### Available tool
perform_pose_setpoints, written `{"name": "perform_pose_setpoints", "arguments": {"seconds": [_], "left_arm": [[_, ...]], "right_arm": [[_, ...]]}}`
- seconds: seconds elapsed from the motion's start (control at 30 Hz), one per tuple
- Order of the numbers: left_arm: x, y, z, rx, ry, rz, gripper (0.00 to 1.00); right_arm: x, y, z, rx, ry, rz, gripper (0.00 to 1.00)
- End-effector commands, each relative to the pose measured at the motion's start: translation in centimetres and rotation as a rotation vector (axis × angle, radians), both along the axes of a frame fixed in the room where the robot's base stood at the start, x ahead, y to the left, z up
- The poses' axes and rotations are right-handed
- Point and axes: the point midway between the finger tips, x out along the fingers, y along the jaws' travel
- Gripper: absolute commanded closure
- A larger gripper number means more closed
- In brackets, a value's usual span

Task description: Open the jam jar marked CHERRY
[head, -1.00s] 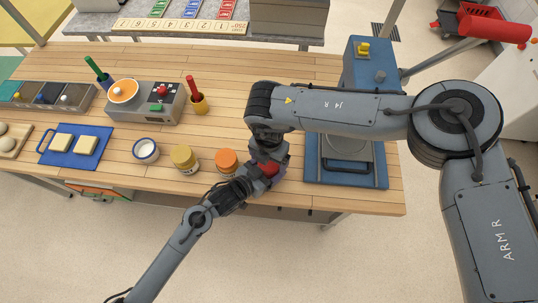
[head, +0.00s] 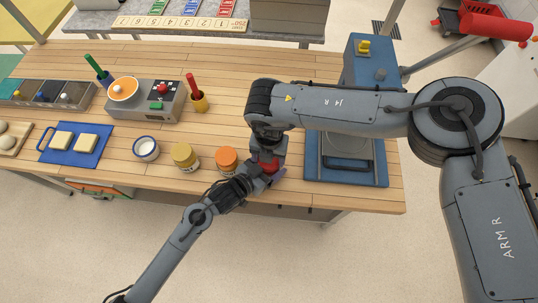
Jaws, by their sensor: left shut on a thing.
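A jar with a red lid (head: 268,162) is at the front edge of the wooden table, mostly hidden between my two grippers. I cannot read its label. My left gripper (head: 264,172) reaches in from the front and is shut on this jar. My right gripper (head: 269,148) points down from above, right over the red lid. Its fingers are largely hidden, so I cannot tell whether they touch the lid. A jar with an orange lid (head: 227,158) and a jar with a yellow lid (head: 184,155) stand to the left, both with lids on.
A white bowl with a blue rim (head: 146,149) and a blue tray (head: 57,143) with two pale slabs are farther left. A blue press-like machine (head: 372,165) stands close on the right. A grey scale (head: 146,111) and a cup (head: 199,103) stand behind.

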Motion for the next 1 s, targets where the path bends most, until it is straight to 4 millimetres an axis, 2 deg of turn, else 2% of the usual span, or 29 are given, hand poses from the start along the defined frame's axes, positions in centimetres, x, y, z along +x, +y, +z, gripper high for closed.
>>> {"name": "perform_pose_setpoints", "arguments": {"seconds": [0.2,0.23,0.37,0.73,1.0], "left_arm": [[0.1,0.2,-0.1,0.002,0.002,0.004,1.00],[0.1,0.2,-0.1,0.002,0.002,0.004,1.00],[0.1,0.2,-0.1,0.003,0.002,0.004,1.00],[0.0,0.1,-0.1,0.002,0.002,0.002,1.00],[0.0,0.1,-0.1,0.002,0.002,0.002,1.00]], "right_arm": [[0.0,-0.1,0.0,-0.003,0.002,-0.002,0.68],[0.0,-0.1,0.0,-0.003,0.002,-0.002,0.27],[0.0,-0.1,0.0,-0.003,0.001,-0.002,0.07],[0.0,0.0,0.5,0.000,0.000,-0.003,0.06],[0.1,0.0,3.4,0.001,-0.001,-0.003,0.06]]}}
